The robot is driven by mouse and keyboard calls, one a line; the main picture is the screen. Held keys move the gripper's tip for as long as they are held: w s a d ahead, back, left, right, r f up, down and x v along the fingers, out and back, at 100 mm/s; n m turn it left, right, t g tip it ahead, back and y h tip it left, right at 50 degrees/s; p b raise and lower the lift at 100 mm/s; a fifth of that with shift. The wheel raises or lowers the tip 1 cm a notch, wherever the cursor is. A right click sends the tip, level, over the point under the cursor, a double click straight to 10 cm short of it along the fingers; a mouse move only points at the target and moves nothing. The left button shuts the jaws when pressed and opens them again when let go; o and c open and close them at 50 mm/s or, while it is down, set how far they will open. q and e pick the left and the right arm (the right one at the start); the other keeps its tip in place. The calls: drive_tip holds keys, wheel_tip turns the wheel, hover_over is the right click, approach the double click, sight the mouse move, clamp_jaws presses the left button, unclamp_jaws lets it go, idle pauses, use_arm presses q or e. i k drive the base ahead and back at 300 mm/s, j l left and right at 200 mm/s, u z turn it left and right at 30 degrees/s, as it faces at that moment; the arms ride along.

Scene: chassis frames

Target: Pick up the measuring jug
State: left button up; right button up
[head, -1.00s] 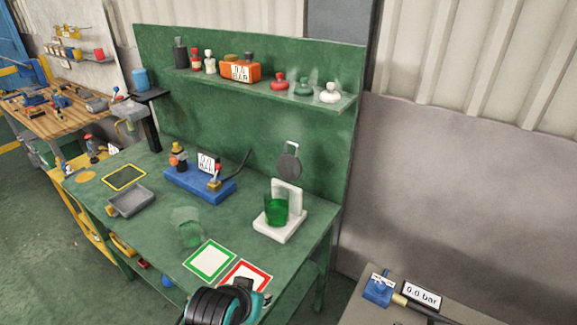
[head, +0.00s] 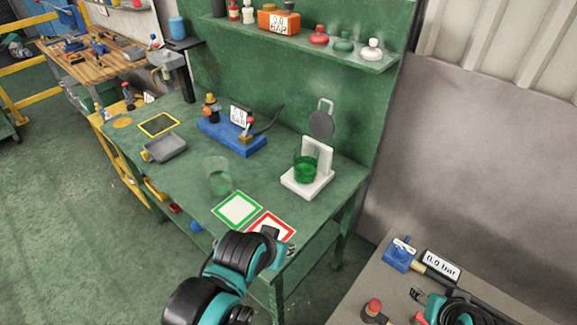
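A clear vessel with some green liquid (head: 219,180), which looks like the measuring jug, stands on the green bench (head: 185,185), left of the green-framed card.
A green-framed card (head: 238,210) and a red-framed card (head: 268,224) lie at the front. A grey tray (head: 165,148) and a blue gauge unit (head: 232,137) are farther left and back. A grey table (head: 372,285) with a blue valve (head: 400,252) stands at right.

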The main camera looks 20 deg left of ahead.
sight(220, 185)
drive_tip(key=j+z, duration=0.15)
drive_tip(key=j, duration=0.3)
drive_tip(key=k+j+z, duration=0.15)
drive_tip(key=j, duration=0.25)
drive_tip(key=k+j+z, duration=0.15)
drive_tip(key=j, duration=0.25)
